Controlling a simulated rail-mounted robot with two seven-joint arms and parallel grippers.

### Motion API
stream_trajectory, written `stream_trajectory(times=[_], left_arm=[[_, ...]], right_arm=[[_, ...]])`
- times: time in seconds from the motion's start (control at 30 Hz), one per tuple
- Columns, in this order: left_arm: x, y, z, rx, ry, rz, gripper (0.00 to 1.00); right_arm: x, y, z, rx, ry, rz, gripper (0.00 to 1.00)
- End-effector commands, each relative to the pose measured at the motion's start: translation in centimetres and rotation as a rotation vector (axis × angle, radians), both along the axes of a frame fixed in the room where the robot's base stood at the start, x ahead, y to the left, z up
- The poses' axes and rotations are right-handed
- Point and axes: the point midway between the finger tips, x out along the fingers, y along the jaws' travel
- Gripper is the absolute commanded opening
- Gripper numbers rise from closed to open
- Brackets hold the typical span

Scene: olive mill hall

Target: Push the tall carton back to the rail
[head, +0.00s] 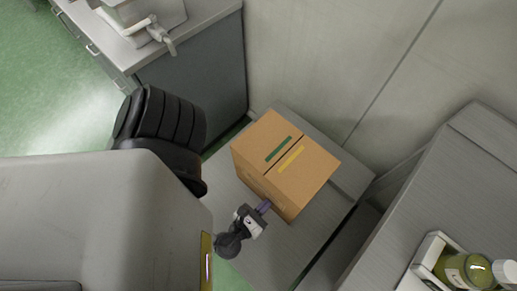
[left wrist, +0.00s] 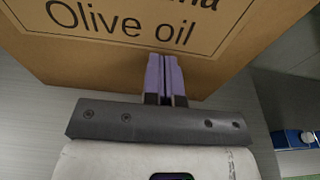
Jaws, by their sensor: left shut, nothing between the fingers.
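The tall brown carton (head: 306,172) stands upright on a grey table (head: 262,251), with a green and a yellow strip on its top. A raised grey strip (head: 351,182), apparently the rail, runs along the table's back edge by the wall, partly hidden by the carton. My left gripper (head: 264,207) is at the carton's front face, low down. In the left wrist view its purple fingers (left wrist: 165,78) are shut with nothing between them. They meet the carton's face (left wrist: 105,62) below the words "Olive oil"; I cannot tell whether they touch. My right gripper is not in view.
A pale wall (head: 320,60) rises behind the table. A grey cabinet (head: 205,75) stands at the upper left. At the right, another grey surface (head: 440,180) carries a white tray (head: 424,262) with a greenish-yellow jar (head: 464,270). The table in front of the carton is clear.

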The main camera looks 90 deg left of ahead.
Motion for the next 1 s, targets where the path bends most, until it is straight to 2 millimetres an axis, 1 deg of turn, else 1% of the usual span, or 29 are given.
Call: stream_trajectory(times=[0.1,0.83,1.0], left_arm=[[0.5,0.4,0.2,0.001,-0.001,0.000,0.00],[3.1,2.8,0.1,0.001,-0.001,0.001,0.00],[2.5,2.4,0.0,0.001,0.001,0.001,0.00]], right_arm=[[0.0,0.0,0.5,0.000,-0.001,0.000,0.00],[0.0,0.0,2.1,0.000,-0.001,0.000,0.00],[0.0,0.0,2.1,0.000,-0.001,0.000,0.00]])
